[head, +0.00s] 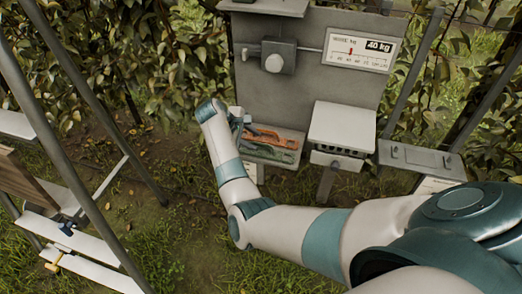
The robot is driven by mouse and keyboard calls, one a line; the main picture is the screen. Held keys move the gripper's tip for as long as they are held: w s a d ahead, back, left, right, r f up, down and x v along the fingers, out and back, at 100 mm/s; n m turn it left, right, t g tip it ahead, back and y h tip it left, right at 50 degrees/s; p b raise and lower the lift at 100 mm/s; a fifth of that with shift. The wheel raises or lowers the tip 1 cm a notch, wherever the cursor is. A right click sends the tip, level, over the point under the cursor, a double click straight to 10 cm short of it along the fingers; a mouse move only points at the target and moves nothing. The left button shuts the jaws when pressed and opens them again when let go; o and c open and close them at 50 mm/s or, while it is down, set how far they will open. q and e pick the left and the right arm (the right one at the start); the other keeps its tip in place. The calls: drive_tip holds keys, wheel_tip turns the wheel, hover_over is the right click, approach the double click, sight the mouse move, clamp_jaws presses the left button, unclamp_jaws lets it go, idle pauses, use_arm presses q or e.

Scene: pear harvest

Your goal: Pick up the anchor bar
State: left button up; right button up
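My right arm comes in from the right and bends up to the grey stand. My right gripper (240,121) is small in view, at the left end of a shallow tray (284,164) on the stand. Its fingers are partly hidden by my wrist, and I cannot tell if they are open or hold anything. An orange tool (268,136) with long handles lies in the tray just right of the gripper, with green pieces (279,145) beside it. I cannot pick out the anchor bar for certain. My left gripper is not in view.
A grey panel (310,92) carries a scale marked 40 kg (360,49). A white box (341,128) stands right of the tray, with a grey shelf (420,158) beyond. A ladder-like frame (79,195) with blue (67,228) and yellow (57,261) fittings fills the left. Grass lies between.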

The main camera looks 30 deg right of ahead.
sight(260, 144)
drive_tip(key=x, duration=0.1)
drive_tip(key=p+x, duration=0.1)
drive_tip(key=x, duration=0.1)
drive_tip(key=shift+s+r, duration=0.1)
drive_tip(key=shift+s, duration=0.2)
drive_tip(key=shift+d+f+p, duration=0.3)
drive_tip(key=shift+f+p, duration=0.05)
drive_tip(key=shift+f, duration=0.2)
drive_tip(key=shift+c, duration=0.5)
clamp_jaws()
